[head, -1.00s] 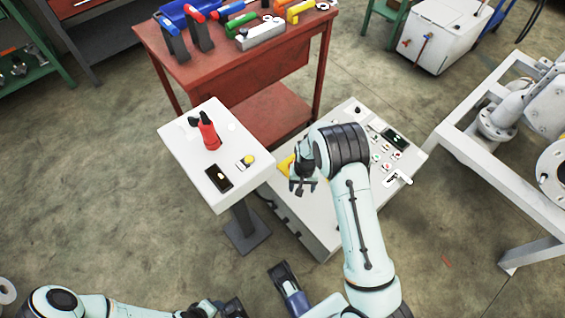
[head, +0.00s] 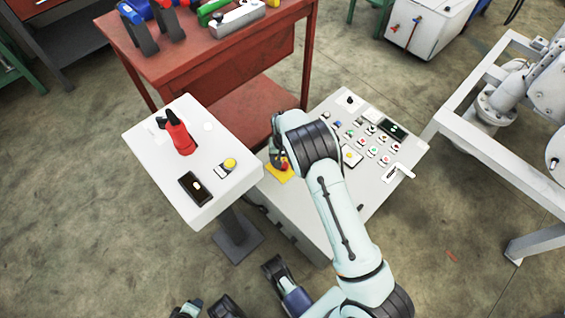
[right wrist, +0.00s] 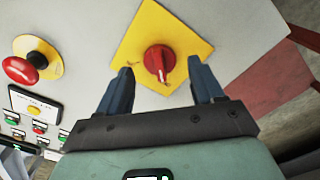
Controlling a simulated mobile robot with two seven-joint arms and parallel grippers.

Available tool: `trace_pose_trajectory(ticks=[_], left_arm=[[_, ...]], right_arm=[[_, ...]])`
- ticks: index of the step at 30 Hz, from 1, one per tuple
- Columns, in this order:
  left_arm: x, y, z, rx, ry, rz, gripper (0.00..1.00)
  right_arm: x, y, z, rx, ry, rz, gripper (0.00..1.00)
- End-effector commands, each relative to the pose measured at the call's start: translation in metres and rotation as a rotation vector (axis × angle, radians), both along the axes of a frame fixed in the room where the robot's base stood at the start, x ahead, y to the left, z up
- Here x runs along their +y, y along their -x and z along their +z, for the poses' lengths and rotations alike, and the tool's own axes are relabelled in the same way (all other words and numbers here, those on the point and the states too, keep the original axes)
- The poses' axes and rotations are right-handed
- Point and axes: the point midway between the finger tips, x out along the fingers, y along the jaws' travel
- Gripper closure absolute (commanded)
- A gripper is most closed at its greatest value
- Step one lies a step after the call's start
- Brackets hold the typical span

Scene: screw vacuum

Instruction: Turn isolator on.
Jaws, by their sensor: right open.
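The isolator is a red rotary knob (right wrist: 158,60) on a yellow diamond-shaped plate (right wrist: 185,38) in the right wrist view. Its white mark points toward my gripper's side of the picture. My right gripper (right wrist: 160,76) is open, with one finger to each side of the knob and gaps on both sides. How far the fingertips are from the panel is unclear. In the head view the yellow plate (head: 277,174) and red knob (head: 285,164) show at the panel's left edge, partly behind my right gripper (head: 276,161). Dark parts of my left gripper (head: 222,306) show at the bottom edge.
The sloping grey control panel (head: 325,190) carries several buttons and a display (head: 393,128). A red mushroom button (right wrist: 19,70) is left of the knob. A white pedestal box (head: 150,138) with a red handle (head: 180,137) stands left; a red tool cart (head: 215,60) stands behind.

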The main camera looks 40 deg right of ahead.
Motion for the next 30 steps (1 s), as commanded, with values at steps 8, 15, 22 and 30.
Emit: trace_pose_trajectory(ticks=[8,15,22,30], left_arm=[[0.0021,0.0048,-0.0079,0.018,-0.002,0.004,0.57],[0.0022,0.0051,-0.0078,0.019,-0.001,0.004,0.57],[0.0021,0.0051,-0.0078,0.019,-0.001,0.004,0.57],[0.0018,0.0041,-0.0065,0.015,-0.001,0.003,0.57]], right_arm=[[0.0001,0.0,-0.0174,-0.001,-0.001,-0.001,0.33],[0.0001,0.0001,-0.0172,-0.001,-0.001,-0.001,0.4],[0.0001,0.0002,-0.0171,0.0,0.0,-0.001,0.88],[0.0001,0.0003,-0.0169,0.001,-0.001,-0.036,0.88]])
